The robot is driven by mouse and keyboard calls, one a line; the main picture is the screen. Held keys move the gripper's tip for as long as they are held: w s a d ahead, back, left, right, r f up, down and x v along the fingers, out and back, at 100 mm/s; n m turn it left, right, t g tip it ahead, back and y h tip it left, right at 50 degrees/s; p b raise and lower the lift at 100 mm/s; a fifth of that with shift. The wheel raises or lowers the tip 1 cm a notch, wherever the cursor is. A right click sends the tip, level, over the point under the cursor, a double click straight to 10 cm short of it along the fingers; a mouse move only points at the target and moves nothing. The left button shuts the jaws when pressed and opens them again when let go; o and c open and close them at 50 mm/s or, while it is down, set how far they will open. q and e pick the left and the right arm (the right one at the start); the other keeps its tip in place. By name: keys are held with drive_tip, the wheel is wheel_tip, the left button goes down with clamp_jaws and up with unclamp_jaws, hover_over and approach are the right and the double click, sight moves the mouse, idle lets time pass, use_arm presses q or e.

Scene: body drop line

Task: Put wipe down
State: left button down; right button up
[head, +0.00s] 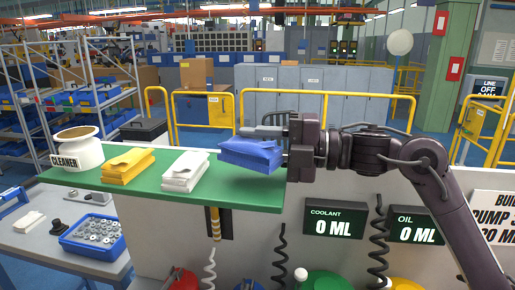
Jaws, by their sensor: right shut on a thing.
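My right gripper (285,145) comes in from the right and is shut on a blue folded wipe (250,156). The blue wipe is at the right end of the green shelf top (230,193); I cannot tell whether it touches the surface. A yellow wipe stack (128,166) and a white wipe stack (185,172) lie on the green top to its left. A white pot labelled CLEANER (82,153) stands at the far left of the top. My left gripper is not in view.
Below the top are displays reading COOLANT 0 ML (333,223) and OIL 0 ML (414,225), with coiled hoses hanging. A lower grey table at left holds a blue tray (66,243) of metal parts. Yellow railings (320,93) and grey cabinets stand behind.

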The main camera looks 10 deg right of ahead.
drive_tip(key=shift+d+f, duration=0.15)
drive_tip(key=shift+f, duration=0.3)
drive_tip(key=shift+s+f, duration=0.1)
drive_tip(key=shift+s, duration=0.15)
drive_tip(key=shift+f, duration=0.25)
drive_tip(key=shift+f+b, duration=0.4)
drive_tip(key=shift+b, duration=0.15)
drive_tip(key=o, duration=0.9)
drive_tip(key=shift+c, duration=0.2)
drive_tip(key=shift+o, duration=0.8)
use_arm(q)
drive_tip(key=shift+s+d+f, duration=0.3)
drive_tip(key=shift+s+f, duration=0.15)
use_arm(e)
drive_tip(key=shift+f, duration=0.1)
